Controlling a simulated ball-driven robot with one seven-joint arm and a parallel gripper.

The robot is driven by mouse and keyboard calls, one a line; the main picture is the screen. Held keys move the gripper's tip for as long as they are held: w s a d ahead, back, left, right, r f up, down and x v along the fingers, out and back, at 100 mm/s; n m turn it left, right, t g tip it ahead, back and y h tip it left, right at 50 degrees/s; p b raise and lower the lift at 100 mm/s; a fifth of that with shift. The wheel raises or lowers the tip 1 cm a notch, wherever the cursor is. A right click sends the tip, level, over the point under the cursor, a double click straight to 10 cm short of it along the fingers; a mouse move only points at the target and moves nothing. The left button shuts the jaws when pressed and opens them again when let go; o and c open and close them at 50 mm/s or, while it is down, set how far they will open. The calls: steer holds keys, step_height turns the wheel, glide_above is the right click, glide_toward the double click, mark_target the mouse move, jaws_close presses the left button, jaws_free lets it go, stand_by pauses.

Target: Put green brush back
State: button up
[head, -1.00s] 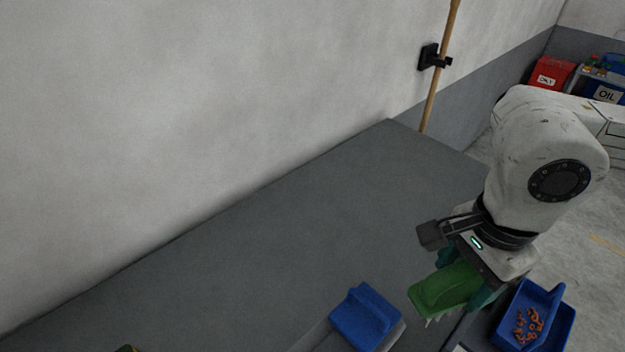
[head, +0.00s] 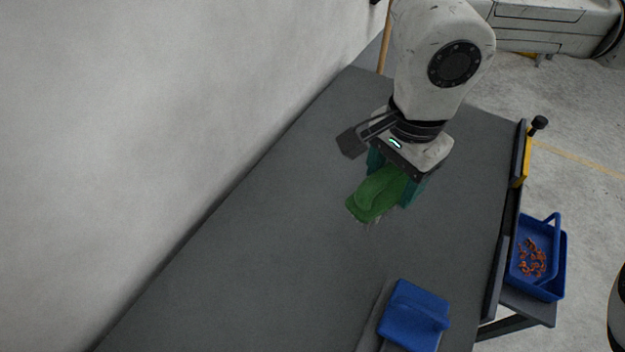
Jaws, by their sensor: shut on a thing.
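The green brush (head: 376,193) is held in my gripper (head: 396,182), above the grey bench top, toward its far half. My gripper is shut on the brush between its teal fingers, and the brush's pale bristles point down. Whether the bristles touch the bench I cannot tell. My arm covers part of the far bench behind it.
A blue dustpan-like piece (head: 414,315) lies at the near end of the grey bench (head: 270,240). A blue tray (head: 540,258) with copper-coloured coils sits low beside the right edge. A wall (head: 130,120) borders the left. The bench's middle is clear.

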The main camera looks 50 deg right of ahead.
steer(key=shift+w, duration=0.5)
steer(key=w+f+p, duration=0.1)
steer(key=w+f, duration=0.2)
steer(key=w, duration=0.1)
steer(key=w+f+p, duration=0.1)
steer(key=w+f, duration=0.2)
steer(key=w, duration=0.1)
steer(key=w+d+f+p, duration=0.1)
steer(key=w+f, duration=0.1)
steer(key=w, duration=0.2)
steer(key=shift+w+f, duration=0.25)
steer(key=shift+f, duration=0.15)
steer(key=shift+w+f, duration=0.45)
steer(key=shift+f, duration=0.25)
steer(key=shift+d+f+p, duration=0.1)
steer(key=shift+f+p, duration=0.25)
steer(key=shift+f, duration=1)
steer(key=shift+f, duration=0.1)
steer(key=shift+f, duration=0.1)
steer(key=o, duration=1.1)
